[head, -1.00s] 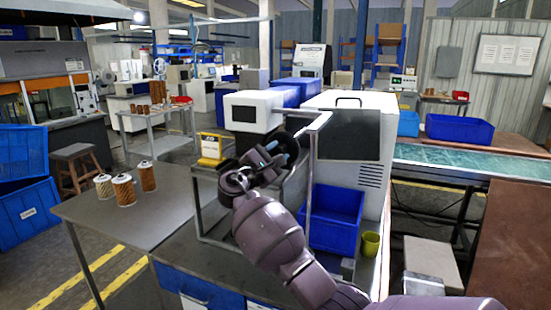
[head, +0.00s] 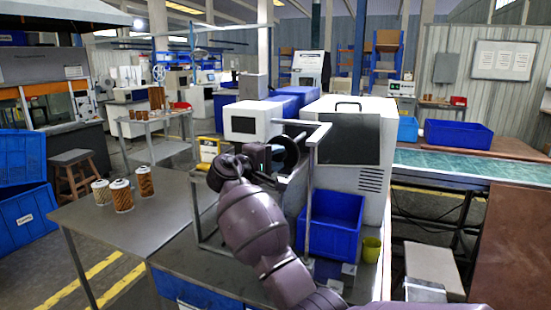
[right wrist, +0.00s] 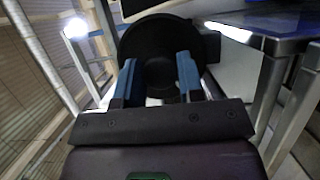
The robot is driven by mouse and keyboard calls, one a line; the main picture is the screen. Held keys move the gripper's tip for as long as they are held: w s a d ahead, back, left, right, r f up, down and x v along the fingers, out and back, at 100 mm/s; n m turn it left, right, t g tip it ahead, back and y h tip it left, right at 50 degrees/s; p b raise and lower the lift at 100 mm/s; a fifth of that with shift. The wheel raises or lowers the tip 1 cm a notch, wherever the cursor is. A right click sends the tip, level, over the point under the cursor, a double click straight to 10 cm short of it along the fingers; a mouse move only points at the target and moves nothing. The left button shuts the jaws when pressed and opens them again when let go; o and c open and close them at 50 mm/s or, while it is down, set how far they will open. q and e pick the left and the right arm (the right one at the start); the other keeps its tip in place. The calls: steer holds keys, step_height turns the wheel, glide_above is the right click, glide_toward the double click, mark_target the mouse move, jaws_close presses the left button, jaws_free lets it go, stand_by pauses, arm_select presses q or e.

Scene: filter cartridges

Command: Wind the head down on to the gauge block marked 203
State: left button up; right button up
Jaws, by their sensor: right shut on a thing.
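A black round wheel (head: 291,153) shows beside the metal frame in the head view. It fills the upper middle of the right wrist view as a dark disc (right wrist: 160,50). My right gripper (head: 272,153) is at the wheel. In the right wrist view its two blue-grey fingers (right wrist: 158,72) are apart, with a dark part of the wheel between them; the exact contact is hidden. I cannot make out the head's lower end or a block marked 203; my right arm covers part of the frame's inside. My left gripper is out of view.
Several filter cartridges (head: 122,195) stand on the grey table (head: 160,215) at left. A yellow device (head: 209,148) stands behind my gripper. A blue bin (head: 332,222), a yellow-green cup (head: 371,249) and small pale blocks (head: 335,286) with unreadable marks are right of my arm.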

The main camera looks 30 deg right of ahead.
steer(key=shift+f+m, duration=0.1)
steer(key=shift+m, duration=0.3)
steer(key=o, duration=0.9)
steer(key=shift+a, duration=0.1)
steer(key=v, duration=1)
steer(key=shift+s+a+r, duration=0.2)
steer(key=shift+a+r, duration=0.05)
steer(key=shift+a, duration=0.05)
